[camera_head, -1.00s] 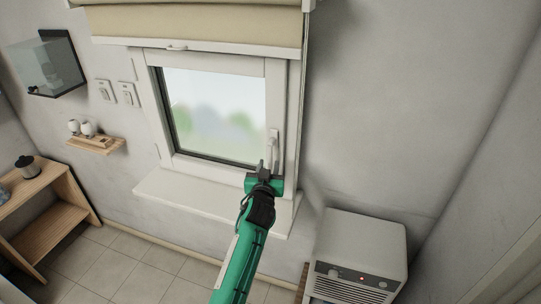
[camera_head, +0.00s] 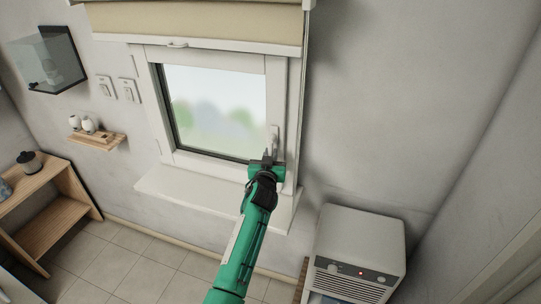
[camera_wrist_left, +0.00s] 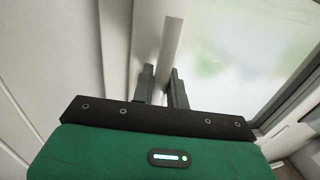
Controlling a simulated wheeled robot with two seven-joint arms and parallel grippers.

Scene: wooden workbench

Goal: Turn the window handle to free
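The white window handle (camera_head: 275,134) is on the right side of the window frame, pointing down. In the left wrist view a pale upright bar (camera_wrist_left: 168,42), which looks like the handle, rises just beyond my fingertips. My left gripper (camera_head: 268,154) is at the handle's lower end, and its fingertips also show in the left wrist view (camera_wrist_left: 161,72). The two dark fingers are apart, with a pale gap between them. Whether they touch the handle is hard to see. My right gripper is not in view.
The window sash (camera_head: 215,109) looks closed in its white frame. A white sill (camera_head: 190,192) juts out below it, under my left arm. A beige blind (camera_head: 195,25) hangs above. A white heater-like box (camera_head: 362,238) stands at the lower right. The wall to the right is bare.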

